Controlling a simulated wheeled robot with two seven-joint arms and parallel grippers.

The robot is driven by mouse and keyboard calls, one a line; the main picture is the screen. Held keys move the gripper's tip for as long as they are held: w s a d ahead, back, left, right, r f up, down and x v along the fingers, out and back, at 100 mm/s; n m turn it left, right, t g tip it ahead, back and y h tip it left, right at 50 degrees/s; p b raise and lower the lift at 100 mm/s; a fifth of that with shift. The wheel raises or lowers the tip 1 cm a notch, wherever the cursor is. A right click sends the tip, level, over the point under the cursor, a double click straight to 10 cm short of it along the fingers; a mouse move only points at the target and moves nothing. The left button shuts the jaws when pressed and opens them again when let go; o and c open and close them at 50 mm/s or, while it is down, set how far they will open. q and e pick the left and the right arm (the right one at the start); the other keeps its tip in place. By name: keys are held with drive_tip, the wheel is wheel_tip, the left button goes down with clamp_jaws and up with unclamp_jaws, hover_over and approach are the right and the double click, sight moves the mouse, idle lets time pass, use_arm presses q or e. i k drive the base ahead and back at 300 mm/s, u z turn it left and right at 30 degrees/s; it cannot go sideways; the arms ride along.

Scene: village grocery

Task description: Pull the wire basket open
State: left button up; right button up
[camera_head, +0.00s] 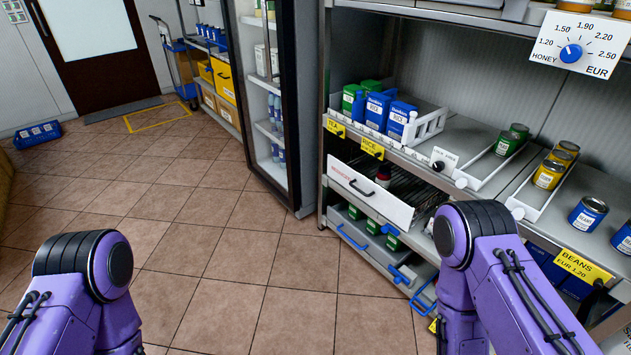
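The wire basket (408,181) sits under the rice and tea shelf of the rack at right. Its white front panel (345,177) bears red lettering and a dark handle (360,188). Dark wires show behind the panel, with a red-topped item (383,173) inside. How far the basket stands out from the shelf is hard to tell. Only purple links of my two arms show, at lower left and lower right; neither gripper is in view. My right arm hides what lies just right of the basket.
Grey crates (368,238) with blue handles and green items stand below the basket. A glass-doored cooler (268,100) stands left of the rack. Cans and a yellow beans label (583,264) are at right. The tiled floor before the rack is clear.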

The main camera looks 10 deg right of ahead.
sight(400, 212)
drive_tip(key=u, duration=0.2)
drive_tip(key=i, duration=0.8)
drive_tip(key=z, duration=0.95)
drive_tip(key=i, duration=0.5)
drive_tip(key=z, duration=0.5)
